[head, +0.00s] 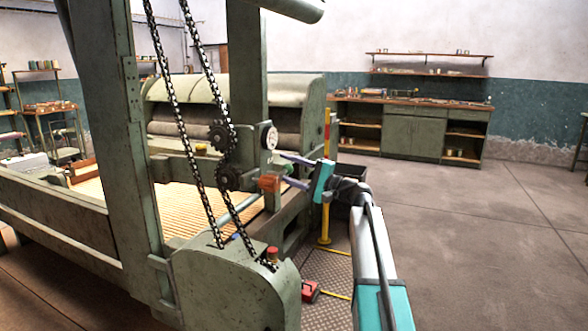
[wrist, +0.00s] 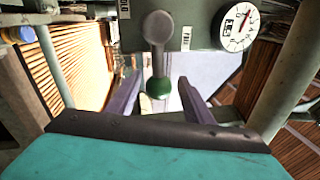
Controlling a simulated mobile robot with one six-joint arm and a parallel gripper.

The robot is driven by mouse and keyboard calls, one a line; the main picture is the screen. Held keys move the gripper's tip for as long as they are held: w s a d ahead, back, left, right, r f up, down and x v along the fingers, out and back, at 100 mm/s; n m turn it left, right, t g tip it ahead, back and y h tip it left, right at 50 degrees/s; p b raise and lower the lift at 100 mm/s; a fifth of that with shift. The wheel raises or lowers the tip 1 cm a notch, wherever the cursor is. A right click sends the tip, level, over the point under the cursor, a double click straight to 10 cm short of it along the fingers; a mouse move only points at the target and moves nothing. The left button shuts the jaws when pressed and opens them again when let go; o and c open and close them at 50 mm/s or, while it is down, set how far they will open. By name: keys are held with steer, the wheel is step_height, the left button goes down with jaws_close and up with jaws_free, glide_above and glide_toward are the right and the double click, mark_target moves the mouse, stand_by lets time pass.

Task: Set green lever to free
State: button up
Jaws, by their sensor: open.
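The green lever shows in the wrist view as a grey arm on a round pivot with a green knob (wrist: 159,88) at its lower end. A small label that seems to read FREE (wrist: 186,38) is right of the pivot, and one that seems to read HOLD (wrist: 124,8) is at upper left. My gripper (wrist: 160,82) is open, with one finger on each side of the knob and a gap on both sides. Whether the knob is at fingertip depth is hard to tell. In the head view my gripper (head: 283,168) reaches left to the machine, and the green knob (head: 289,168) shows between its fingers.
A dial gauge (head: 268,137) sits just above the lever. An orange part (head: 269,183) is close below left of my fingers. Chains (head: 195,110) and sprockets (head: 227,178) are farther left. A yellow post (head: 325,220) stands near my wrist. The floor at right is open.

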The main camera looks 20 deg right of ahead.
steer(key=shift+s, duration=0.15)
steer(key=v, duration=1.3)
steer(key=shift+s+d, duration=0.2)
steer(key=shift+d, duration=0.1)
steer(key=shift+p, duration=0.35)
